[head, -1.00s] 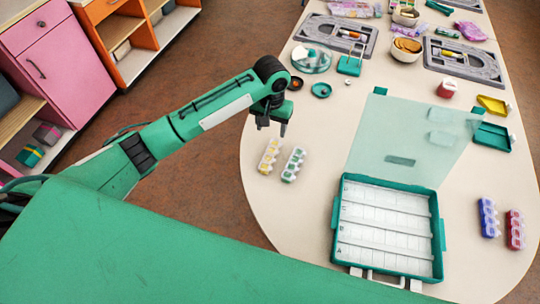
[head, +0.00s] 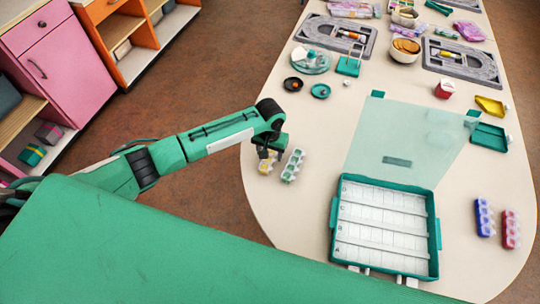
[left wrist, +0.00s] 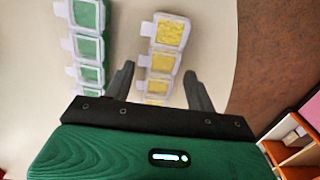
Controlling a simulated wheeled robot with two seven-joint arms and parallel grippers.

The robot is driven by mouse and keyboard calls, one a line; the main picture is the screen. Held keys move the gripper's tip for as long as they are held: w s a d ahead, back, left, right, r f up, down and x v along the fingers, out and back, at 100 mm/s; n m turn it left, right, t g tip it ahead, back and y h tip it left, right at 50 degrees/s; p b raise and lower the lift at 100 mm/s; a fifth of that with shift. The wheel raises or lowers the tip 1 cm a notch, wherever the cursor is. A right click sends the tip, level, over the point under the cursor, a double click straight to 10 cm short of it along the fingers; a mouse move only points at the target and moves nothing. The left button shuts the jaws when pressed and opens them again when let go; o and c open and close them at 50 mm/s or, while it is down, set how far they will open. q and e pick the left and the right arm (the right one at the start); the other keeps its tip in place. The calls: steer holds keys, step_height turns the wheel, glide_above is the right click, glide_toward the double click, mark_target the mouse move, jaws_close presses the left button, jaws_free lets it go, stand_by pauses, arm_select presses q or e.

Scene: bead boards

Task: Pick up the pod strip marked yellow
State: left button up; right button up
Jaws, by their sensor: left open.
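The yellow pod strip (head: 267,166) lies near the table's left edge in the head view, partly hidden by my left gripper (head: 266,153). In the left wrist view the yellow strip (left wrist: 160,62) runs between the two open fingers of my left gripper (left wrist: 159,88), its near end hidden behind the gripper body. The fingers stand either side of the strip, apart from it as far as I can tell. The green pod strip (head: 293,165) lies just to the right of the yellow one; in the left wrist view it is at the left (left wrist: 88,45). My right gripper is not in view.
A teal organizer box (head: 335,228) with its clear lid open stands to the right. Blue (head: 485,218) and red (head: 511,229) pod strips lie at the right edge. Small round dishes (head: 320,91) and grey boards (head: 462,62) are farther back. Table is bare between the strips and box.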

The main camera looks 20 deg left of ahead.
arm_select(q)
steer(key=c, duration=1)
steer(key=shift+c, duration=0.6)
steer(key=shift+r, duration=0.2)
